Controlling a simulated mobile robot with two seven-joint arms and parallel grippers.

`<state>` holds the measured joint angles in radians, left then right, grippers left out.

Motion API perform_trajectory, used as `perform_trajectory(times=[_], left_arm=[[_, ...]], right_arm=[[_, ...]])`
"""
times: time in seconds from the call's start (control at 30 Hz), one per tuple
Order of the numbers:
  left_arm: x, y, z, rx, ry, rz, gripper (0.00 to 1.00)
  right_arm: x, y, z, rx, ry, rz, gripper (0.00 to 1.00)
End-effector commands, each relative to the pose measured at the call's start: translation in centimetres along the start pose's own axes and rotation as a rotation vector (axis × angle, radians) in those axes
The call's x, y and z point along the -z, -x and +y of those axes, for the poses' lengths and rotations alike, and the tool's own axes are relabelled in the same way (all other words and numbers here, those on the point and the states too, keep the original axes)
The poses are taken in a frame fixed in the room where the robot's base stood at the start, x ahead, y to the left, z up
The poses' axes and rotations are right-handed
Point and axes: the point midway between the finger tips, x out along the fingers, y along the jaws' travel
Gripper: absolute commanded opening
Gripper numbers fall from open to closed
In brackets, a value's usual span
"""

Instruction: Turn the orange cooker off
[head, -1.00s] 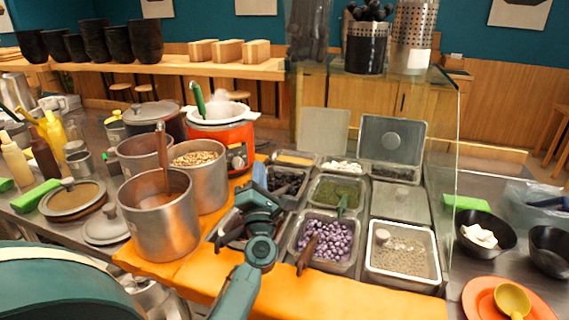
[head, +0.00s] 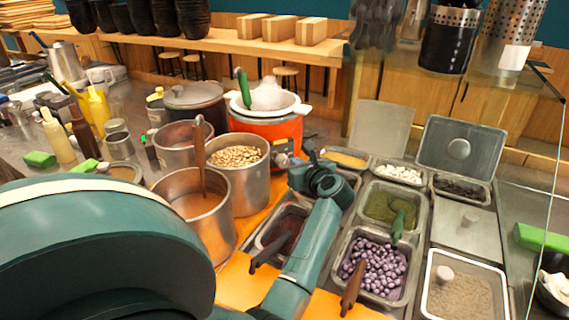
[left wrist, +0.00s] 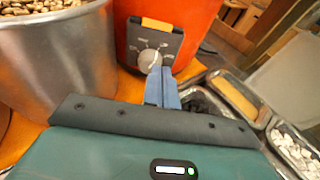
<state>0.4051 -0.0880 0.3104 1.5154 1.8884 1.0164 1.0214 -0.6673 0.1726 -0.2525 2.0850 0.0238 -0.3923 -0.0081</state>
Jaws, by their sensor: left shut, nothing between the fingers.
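The orange cooker (head: 277,131) stands behind the metal pots, with a white pot and a green-handled utensil on top. Its dark control panel with a round grey knob (left wrist: 150,59) shows in the left wrist view. My left gripper (left wrist: 160,75) is shut and empty, its blue fingertips right at the lower right of the knob; I cannot tell whether they touch it. In the head view the left gripper (head: 296,165) is in front of the cooker's lower right side, and my arm partly hides that area. My right gripper is not in view.
A pot of beans (head: 238,158) stands just left of the gripper, and a pot with a ladle (head: 191,205) stands nearer. Topping trays (head: 375,265) fill the right side. A glass screen (head: 552,200) rises at the far right.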

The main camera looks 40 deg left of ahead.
Motion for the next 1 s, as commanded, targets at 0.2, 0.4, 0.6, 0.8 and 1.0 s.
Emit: perform_trajectory(times=[0.2, 0.4, 0.6, 0.8, 1.0], left_arm=[[-0.6, -2.7, -0.1, 0.0, 0.0, -0.002, 0.0], [-1.0, -3.8, -0.1, 0.002, 0.0, -0.002, 0.0], [-1.1, -4.0, 0.0, 0.002, -0.001, -0.002, 0.0], [-1.1, -4.0, 0.0, 0.001, -0.001, -0.002, 0.0], [-0.9, -4.0, 0.1, 0.001, -0.001, -0.002, 0.0]], right_arm=[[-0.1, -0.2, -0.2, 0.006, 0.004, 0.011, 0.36], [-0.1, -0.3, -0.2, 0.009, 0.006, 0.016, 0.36], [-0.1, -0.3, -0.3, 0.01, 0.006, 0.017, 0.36], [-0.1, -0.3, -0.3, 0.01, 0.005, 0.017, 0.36], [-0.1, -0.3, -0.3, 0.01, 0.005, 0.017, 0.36]])
